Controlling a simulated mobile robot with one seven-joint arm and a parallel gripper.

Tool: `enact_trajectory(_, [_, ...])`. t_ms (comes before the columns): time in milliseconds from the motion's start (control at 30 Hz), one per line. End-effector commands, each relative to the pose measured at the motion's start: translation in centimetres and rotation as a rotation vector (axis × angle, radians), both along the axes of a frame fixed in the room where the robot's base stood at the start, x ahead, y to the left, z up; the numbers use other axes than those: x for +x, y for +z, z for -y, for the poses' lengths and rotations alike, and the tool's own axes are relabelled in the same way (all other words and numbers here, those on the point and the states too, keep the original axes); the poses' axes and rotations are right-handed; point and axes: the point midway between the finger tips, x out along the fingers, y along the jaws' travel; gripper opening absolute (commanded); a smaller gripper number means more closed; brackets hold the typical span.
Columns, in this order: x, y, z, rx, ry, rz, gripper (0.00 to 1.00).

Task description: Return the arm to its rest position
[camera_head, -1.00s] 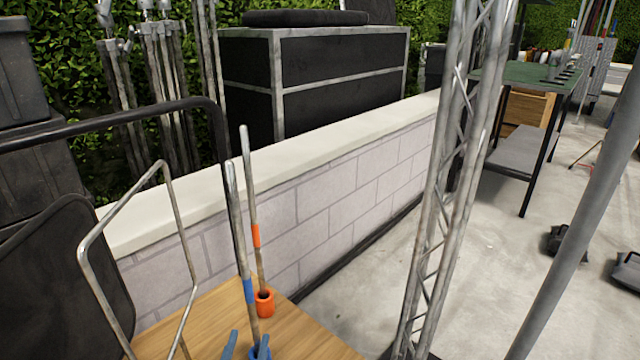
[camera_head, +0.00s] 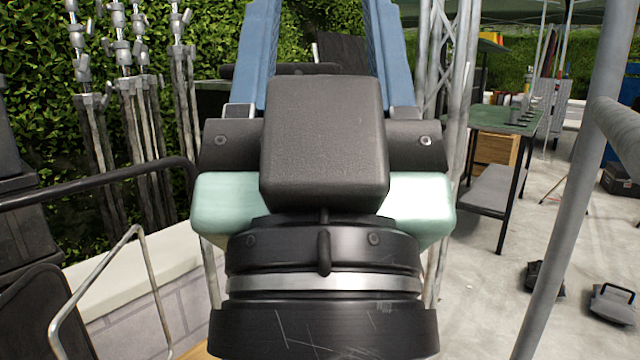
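My gripper (camera_head: 323,30) stands large and close in the middle of the head view, pointing up and away. Its two blue fingers are spread well apart, with hedge and a dark panel showing between them. No object shows in the visible gap; the fingertips are cut off by the top edge. My dark wrist, with a black box and pale green sides, fills the lower middle and hides much of what is behind it.
A black rail (camera_head: 100,180) and bent metal frame (camera_head: 100,275) stand close at left. A pale low wall (camera_head: 165,270) runs behind. A thick grey pole (camera_head: 575,200) stands right; a green-topped table (camera_head: 500,118) is farther back. Open floor (camera_head: 480,300) lies between.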

Motion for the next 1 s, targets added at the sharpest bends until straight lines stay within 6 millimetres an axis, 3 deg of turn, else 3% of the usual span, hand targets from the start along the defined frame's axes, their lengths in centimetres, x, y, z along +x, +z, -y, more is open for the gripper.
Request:
enact_trajectory(33, [0.0, 3.3, 0.0, -0.001, -0.001, 0.001, 0.54])
enact_trajectory(800, [0.1, 26.3, -0.1, -0.004, -0.002, -0.002, 0.54])
enact_trajectory(1000, [0.1, 31.1, -0.1, -0.004, -0.002, -0.003, 0.54])
